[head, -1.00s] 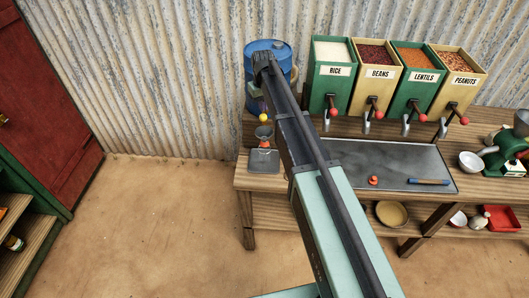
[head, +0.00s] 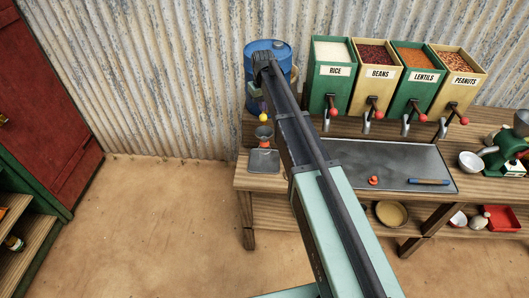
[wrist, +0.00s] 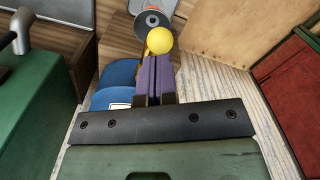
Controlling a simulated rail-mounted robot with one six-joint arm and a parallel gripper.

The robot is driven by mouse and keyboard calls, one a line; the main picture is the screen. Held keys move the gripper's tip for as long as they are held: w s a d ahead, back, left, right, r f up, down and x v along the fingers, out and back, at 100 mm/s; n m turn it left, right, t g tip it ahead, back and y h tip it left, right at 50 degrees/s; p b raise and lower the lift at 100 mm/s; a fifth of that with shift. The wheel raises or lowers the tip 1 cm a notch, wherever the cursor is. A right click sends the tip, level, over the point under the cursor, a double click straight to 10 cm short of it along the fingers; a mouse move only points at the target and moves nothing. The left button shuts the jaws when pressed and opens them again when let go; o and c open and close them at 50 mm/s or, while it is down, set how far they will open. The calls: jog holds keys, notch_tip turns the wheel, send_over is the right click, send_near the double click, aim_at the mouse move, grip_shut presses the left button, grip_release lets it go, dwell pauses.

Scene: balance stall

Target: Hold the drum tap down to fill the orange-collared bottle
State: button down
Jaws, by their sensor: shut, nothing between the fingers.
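The blue drum (head: 260,47) stands at the bench's left end, partly hidden by my arm. Its tap has a yellow knob (head: 264,117), which also shows in the wrist view (wrist: 159,39). A grey funnel (head: 264,132) sits below the knob, on the bottle with the orange collar (head: 265,146). The bottle's body is mostly hidden, and I cannot make out any flow or fill level. My gripper (wrist: 154,60) is shut and empty, its purple fingers together. Its tips are right by the yellow knob; whether they touch it I cannot tell.
The bottle stands at a grey plate (head: 262,162) near the bench's left edge. Several grain bins, such as the rice bin (head: 330,85), stand to the right with red-knobbed levers. A grey mat (head: 400,160) holds a small red piece and a blue bar.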

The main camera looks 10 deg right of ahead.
aim_at(263, 114)
notch_tip(263, 114, down, 6)
jog(key=b, duration=0.6)
jog(key=shift+f, duration=0.15)
jog(key=shift+r+p, duration=0.45)
jog(key=shift+r, duration=0.15)
dwell(4.9)
notch_tip(263, 114, up, 6)
jog(key=p, duration=0.6)
jog(key=shift+f+b, duration=0.45)
jog(key=shift+f, duration=0.05)
